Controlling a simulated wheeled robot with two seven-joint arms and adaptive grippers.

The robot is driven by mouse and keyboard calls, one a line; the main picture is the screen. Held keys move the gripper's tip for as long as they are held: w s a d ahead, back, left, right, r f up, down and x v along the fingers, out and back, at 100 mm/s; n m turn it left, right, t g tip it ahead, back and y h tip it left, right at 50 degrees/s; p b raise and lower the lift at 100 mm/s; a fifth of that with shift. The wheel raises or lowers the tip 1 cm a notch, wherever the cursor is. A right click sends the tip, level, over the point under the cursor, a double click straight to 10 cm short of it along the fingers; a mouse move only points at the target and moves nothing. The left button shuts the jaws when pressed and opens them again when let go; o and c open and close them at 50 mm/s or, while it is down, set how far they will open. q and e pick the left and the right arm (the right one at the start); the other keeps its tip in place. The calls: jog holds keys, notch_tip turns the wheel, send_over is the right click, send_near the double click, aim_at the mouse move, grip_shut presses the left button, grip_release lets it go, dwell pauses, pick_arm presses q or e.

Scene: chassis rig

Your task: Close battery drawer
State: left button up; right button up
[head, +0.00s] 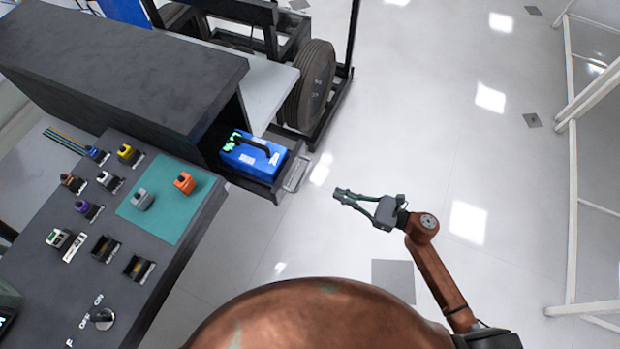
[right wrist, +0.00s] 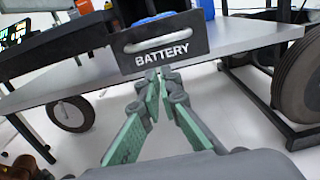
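The battery drawer (head: 293,178) sticks out, open, from under the dark cabinet top in the head view. A blue battery (head: 240,161) with a black carrying handle and green terminals lies in it. In the right wrist view the drawer front (right wrist: 137,62) is lettered BATTERY and has a grey bar handle (right wrist: 160,45). My right gripper (head: 340,194) is empty, to the right of the drawer front and apart from it in the head view. Its fingertips (right wrist: 157,74) come together just below the drawer front in the right wrist view. My left gripper is not in view.
A control bench (head: 200,215) with colored plugs and a teal mat (head: 165,225) stands at the left. A dark wheel (head: 313,85) in a black frame stands behind the drawer. White railings (head: 573,200) are at the far right. The floor between is clear.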

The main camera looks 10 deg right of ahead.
aim_at(292, 175)
jog(key=shift+w+a+r, duration=0.1)
jog(key=shift+a, duration=0.3)
grip_shut()
jog(key=b+x, duration=0.1)
jog(key=x, duration=1)
jog(key=shift+w+a, duration=0.25)
jog(key=shift+a, duration=0.1)
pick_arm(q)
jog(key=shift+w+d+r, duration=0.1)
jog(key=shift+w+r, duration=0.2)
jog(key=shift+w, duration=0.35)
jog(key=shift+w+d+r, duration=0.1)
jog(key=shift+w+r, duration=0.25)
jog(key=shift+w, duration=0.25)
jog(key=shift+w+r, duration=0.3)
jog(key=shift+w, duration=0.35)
pick_arm(e)
jog(key=shift+w+a, duration=0.35)
jog(key=shift+a, duration=0.2)
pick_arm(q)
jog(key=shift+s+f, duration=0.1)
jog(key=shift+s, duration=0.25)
